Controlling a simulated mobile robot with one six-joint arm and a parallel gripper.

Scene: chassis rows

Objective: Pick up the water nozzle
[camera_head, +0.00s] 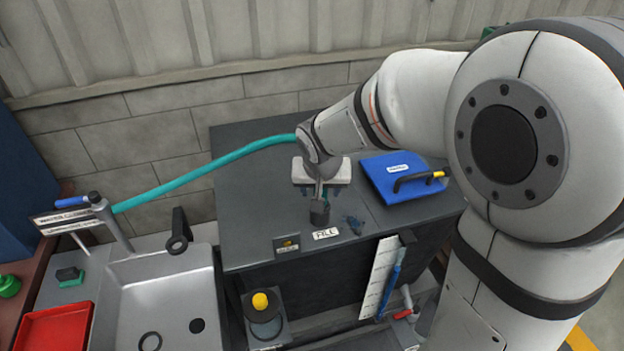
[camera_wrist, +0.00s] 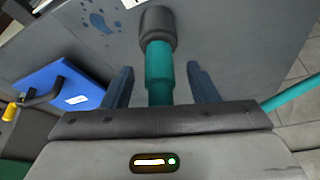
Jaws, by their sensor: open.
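The water nozzle has a dark grey head (camera_wrist: 158,30) and a teal body (camera_wrist: 159,75) in the wrist view. It lies between the two dark blue fingers of my gripper (camera_wrist: 160,72), with a visible gap on each side. My gripper is open. In the head view my gripper (camera_head: 320,190) points down over the dark worktop, and the dark nozzle head (camera_head: 320,212) shows just in front of it. The teal hose (camera_head: 200,172) runs from the sink side to behind my gripper, which hides part of the nozzle.
A blue box with a dark handle (camera_head: 385,172) lies right of my gripper on the worktop (camera_head: 250,215). A "FILE" label (camera_head: 326,234) and a blue smudge (camera_head: 353,224) are near the nozzle. A grey sink (camera_head: 165,300) and a red tray (camera_head: 55,327) are at left.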

